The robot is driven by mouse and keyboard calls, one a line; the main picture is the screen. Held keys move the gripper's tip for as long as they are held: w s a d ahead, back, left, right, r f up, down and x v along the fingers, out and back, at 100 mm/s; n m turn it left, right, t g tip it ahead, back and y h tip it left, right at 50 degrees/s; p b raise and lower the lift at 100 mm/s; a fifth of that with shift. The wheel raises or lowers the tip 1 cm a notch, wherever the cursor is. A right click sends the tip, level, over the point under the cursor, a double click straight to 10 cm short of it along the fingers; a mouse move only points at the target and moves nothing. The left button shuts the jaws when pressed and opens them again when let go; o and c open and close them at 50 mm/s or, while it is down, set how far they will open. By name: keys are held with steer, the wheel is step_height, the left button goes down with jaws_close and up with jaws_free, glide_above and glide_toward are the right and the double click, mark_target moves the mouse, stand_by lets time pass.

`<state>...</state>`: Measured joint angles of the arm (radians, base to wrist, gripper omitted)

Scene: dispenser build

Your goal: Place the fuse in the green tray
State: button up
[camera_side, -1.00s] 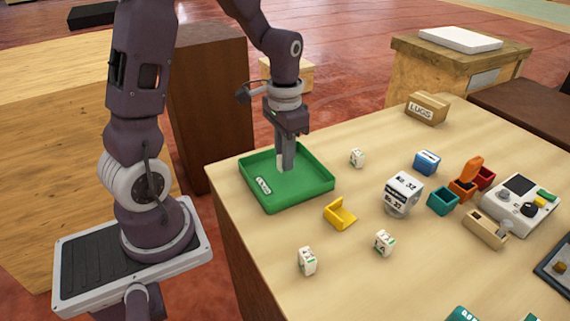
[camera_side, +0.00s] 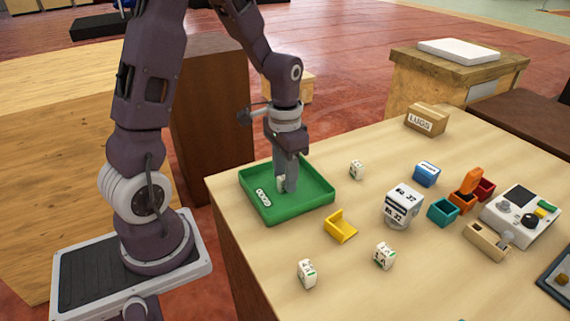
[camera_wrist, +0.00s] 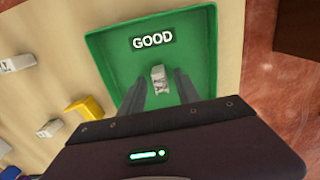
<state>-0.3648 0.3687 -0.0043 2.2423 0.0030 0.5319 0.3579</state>
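The green tray (camera_side: 310,203) sits at the near left corner of the table, and its label reads GOOD in the wrist view (camera_wrist: 205,60). A small white fuse (camera_side: 281,183) with dark markings is inside the tray, low near its floor. It also shows in the wrist view (camera_wrist: 159,78) between my two fingers. My gripper (camera_side: 288,186) reaches down into the tray. In the wrist view its fingers (camera_wrist: 160,86) stand apart, with a gap on each side of the fuse. Part of the fuse is hidden by the fingers in the side view.
Similar white blocks (camera_side: 357,169), (camera_side: 384,255) and (camera_side: 307,273) stand on the table. A yellow open bin (camera_side: 341,226), a larger white block (camera_side: 403,206), a blue box (camera_side: 427,174) and a teal bin (camera_side: 443,210) are to the right. A device with a screen (camera_side: 520,213) stands farther right.

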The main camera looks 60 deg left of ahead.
step_height(320, 180, up, 12)
steer(key=s+d+r+t, duration=0.2)
steer(key=s+d, duration=0.3)
steer(key=s, duration=0.2)
steer(key=s+d+r+t, duration=0.2)
steer(key=s+d+t, duration=0.1)
steer(key=s+d, duration=0.2)
steer(key=shift+s+d+r+t, duration=0.3)
steer(key=shift+s+d+r, duration=0.05)
steer(key=shift+s, duration=0.85)
